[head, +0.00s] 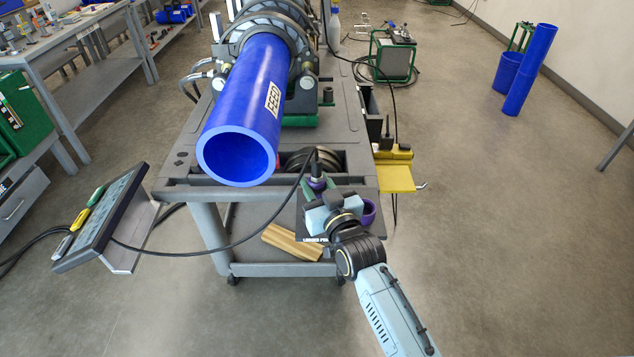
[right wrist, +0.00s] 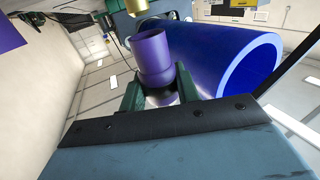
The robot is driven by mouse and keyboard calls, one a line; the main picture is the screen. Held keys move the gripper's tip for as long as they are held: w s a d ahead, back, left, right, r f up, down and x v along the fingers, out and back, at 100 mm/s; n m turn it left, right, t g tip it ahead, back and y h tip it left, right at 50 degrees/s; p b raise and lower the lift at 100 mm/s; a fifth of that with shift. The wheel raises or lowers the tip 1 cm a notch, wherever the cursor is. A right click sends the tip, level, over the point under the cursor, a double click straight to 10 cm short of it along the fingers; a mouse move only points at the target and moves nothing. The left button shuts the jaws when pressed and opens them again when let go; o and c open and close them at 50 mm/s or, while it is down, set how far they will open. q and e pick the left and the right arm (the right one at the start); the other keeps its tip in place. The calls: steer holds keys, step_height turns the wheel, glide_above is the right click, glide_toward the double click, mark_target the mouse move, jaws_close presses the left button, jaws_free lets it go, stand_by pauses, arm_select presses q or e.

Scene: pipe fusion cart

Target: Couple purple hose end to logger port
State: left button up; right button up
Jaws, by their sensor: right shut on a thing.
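My right gripper (head: 318,196) is above the front right corner of the cart, beside the mouth of the blue pipe. Its green fingers (right wrist: 160,90) are shut on the purple hose end (right wrist: 153,58), seen between them in the right wrist view. A dark plate (head: 310,239) lettered "LOGGER POR…" lies below the gripper. The port itself is mostly hidden by my gripper. My left gripper is not in view.
A purple cup-like ring (head: 369,212) sits right of my gripper. A brass-coloured part (right wrist: 135,6) shows at the wrist view's top edge. The blue pipe (head: 240,120) lies close left. A tablet (head: 100,220) juts out left, a yellow box (head: 396,175) right. Floor in front is clear.

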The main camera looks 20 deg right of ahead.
steer(key=shift+r+p, duration=0.1)
steer(key=shift+p, duration=0.45)
stand_by(0.9)
steer(key=shift+f+b, duration=1.4)
steer(key=shift+f, duration=0.7)
steer(key=o, duration=1.1)
steer(key=shift+f, duration=0.1)
steer(key=s+d+p, duration=0.1)
steer(key=s, duration=1.2)
steer(key=shift+s+d, duration=0.2)
steer(key=shift+d, duration=0.1)
